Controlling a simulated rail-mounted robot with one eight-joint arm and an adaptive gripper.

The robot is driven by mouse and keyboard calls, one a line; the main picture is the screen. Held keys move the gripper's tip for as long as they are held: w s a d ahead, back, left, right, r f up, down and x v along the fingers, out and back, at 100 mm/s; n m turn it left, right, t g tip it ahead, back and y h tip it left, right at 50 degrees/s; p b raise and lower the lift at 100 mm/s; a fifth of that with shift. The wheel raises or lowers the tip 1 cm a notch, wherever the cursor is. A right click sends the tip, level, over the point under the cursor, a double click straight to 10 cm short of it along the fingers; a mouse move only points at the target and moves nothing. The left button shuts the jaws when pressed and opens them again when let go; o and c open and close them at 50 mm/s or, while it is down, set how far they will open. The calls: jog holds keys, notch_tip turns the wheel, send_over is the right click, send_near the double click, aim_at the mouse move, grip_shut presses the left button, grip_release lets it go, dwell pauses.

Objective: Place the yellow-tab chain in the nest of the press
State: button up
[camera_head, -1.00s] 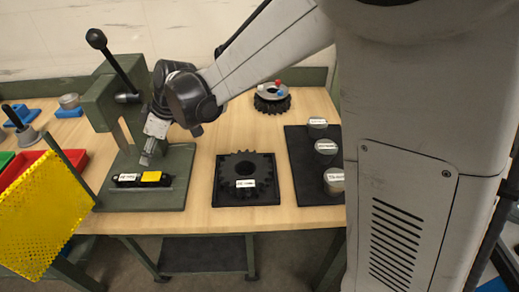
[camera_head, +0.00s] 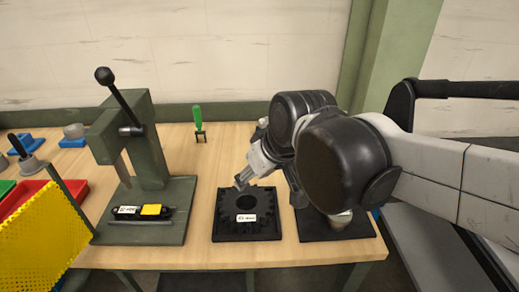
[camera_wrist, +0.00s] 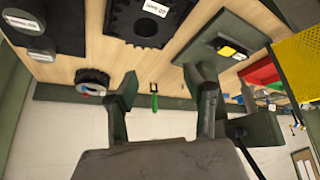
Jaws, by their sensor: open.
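The yellow-tab chain (camera_head: 151,211) lies on the base of the green press (camera_head: 150,160), in front of its column. Its yellow tab and a white label face up. A dark bar runs along it; I cannot tell how it sits in the nest. The yellow tab (camera_wrist: 227,51) also shows in the wrist view, on the press base (camera_wrist: 200,48). My gripper (camera_head: 241,181) is open and empty, well to the right of the chain, near the far edge of the black gear tray. Its spread fingers (camera_wrist: 164,92) show in the wrist view with nothing between them.
A toothed black gear (camera_head: 262,204) lies in its tray. A green-handled fork tool (camera_head: 198,122) stands behind. A red bin (camera_head: 58,197) and yellow perforated panel (camera_head: 40,240) are at left. Black lever (camera_head: 122,95) rises over the press. Table between press and tray is clear.

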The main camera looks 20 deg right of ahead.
jog(key=s+d+f+m+t+h, duration=0.1)
jog(key=s+d+m, duration=0.3)
jog(key=s+d, duration=0.2)
jog(key=shift+s+d+f+h, duration=0.25)
jog(key=shift+s+f+h, duration=0.15)
jog(key=shift+s, duration=0.2)
jog(key=shift+r, duration=0.1)
